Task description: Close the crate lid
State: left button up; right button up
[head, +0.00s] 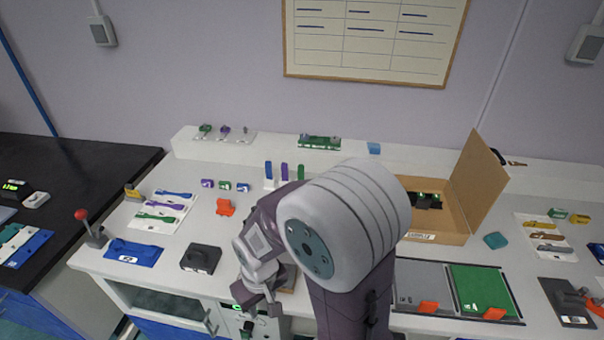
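The crate (450,222) is a brown open-topped box at the back right of the white bench. Its lid (480,182) stands up, tilted outward, along the crate's right side. A dark object with green lights (424,201) sits inside. My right gripper (257,304) is at the bench's front edge, well left of the crate and pointing down. Its fingers are small and partly lost against the bench, so their opening is unclear. My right arm's large grey joint hides the area left of the crate. My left gripper is out of view.
A tray with grey and green panels (484,289) lies in front of the crate. A teal block (496,240) sits right of it. A black box (201,258), an orange piece (225,207) and several coloured parts lie on the left of the bench. A wall board hangs behind.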

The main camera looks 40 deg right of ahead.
aim_at(478, 179)
jog(key=k+l+z, duration=0.3)
jog(key=l, duration=0.3)
jog(key=k+l+z, duration=0.3)
jog(key=l, duration=0.45)
jog(key=k+l+z, duration=0.3)
jog(key=l, duration=0.45)
jog(key=k+l+z, duration=0.15)
jog(key=l, duration=0.25)
jog(key=k+l+z, duration=0.15)
jog(key=l, duration=0.3)
jog(key=i, duration=0.05)
